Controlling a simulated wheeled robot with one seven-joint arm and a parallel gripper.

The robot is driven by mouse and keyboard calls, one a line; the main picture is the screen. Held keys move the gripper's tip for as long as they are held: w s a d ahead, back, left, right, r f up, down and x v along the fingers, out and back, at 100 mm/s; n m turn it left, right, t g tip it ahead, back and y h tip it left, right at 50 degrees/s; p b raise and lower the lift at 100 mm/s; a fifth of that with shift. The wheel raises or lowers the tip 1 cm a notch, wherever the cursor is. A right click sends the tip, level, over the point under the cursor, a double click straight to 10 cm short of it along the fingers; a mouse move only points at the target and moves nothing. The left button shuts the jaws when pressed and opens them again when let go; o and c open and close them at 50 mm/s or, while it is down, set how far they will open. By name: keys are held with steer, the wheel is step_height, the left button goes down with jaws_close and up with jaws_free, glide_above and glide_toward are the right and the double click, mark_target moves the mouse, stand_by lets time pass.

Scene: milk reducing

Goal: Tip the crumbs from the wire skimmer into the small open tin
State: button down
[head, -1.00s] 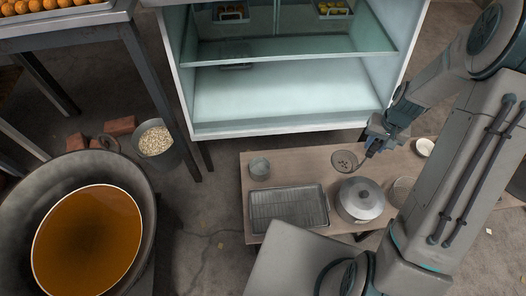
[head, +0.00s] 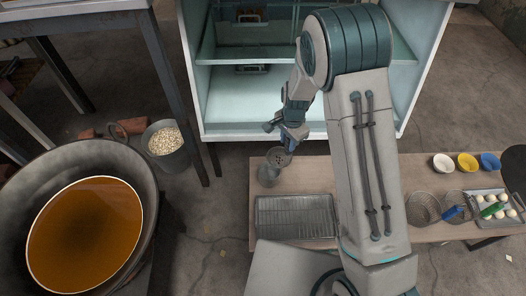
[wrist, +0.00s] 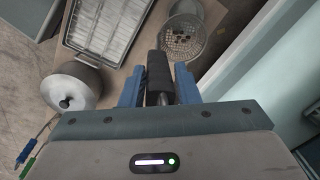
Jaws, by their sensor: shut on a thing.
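My gripper (head: 292,143) is shut on the dark handle (wrist: 158,72) of the wire skimmer, between its blue fingers in the wrist view. The skimmer's round bowl (head: 278,156) looks roughly level, with small dark crumbs in it. The bowl also shows in the wrist view (wrist: 180,38). The small open tin (head: 268,177) stands on the low wooden table, and the bowl overlaps its far rim in the head view. In the wrist view the tin (wrist: 186,7) is partly hidden beyond the bowl. I cannot tell the height between them.
A wire-racked tray (head: 294,217) lies on the table (head: 424,164) near the tin. A lidded pot (wrist: 72,88) stands beside it in the wrist view. A glass-sided cabinet (head: 265,130) rises behind. A wok of brown liquid (head: 84,240) stands left.

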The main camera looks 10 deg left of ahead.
steer(key=s+a+f+m+b, duration=0.2)
steer(key=a+f+m, duration=0.1)
steer(key=a, duration=0.5)
step_height(320, 180, down, 6)
steer(key=b, duration=0.4)
steer(key=d+y+b, duration=0.1)
steer(key=b, duration=0.1)
steer(key=w+d+y+b, duration=0.1)
steer(key=d+b, duration=0.1)
steer(key=w+d+r+g+y+b, duration=0.1)
steer(key=d+b, duration=0.1)
steer(key=shift+w, duration=0.2)
steer(key=d+y+b, duration=0.1)
steer(key=w+d+y+b, duration=0.1)
steer(key=b, duration=0.1)
steer(key=shift+w+d+f+g, duration=0.15)
steer(key=shift+d+f+g, duration=0.05)
steer(key=shift+d+g, duration=0.2)
steer(key=w+d+f+g+y+b, duration=0.3)
steer(key=d+f+y+b, duration=0.3)
steer(key=d, duration=0.4)
steer(key=shift+w+d+f+g+y, duration=0.25)
steer(key=shift+w+f+y, duration=0.4)
steer(key=shift+y, duration=0.65)
steer(key=shift+w+a+r, duration=0.1)
steer(key=shift+r, duration=0.1)
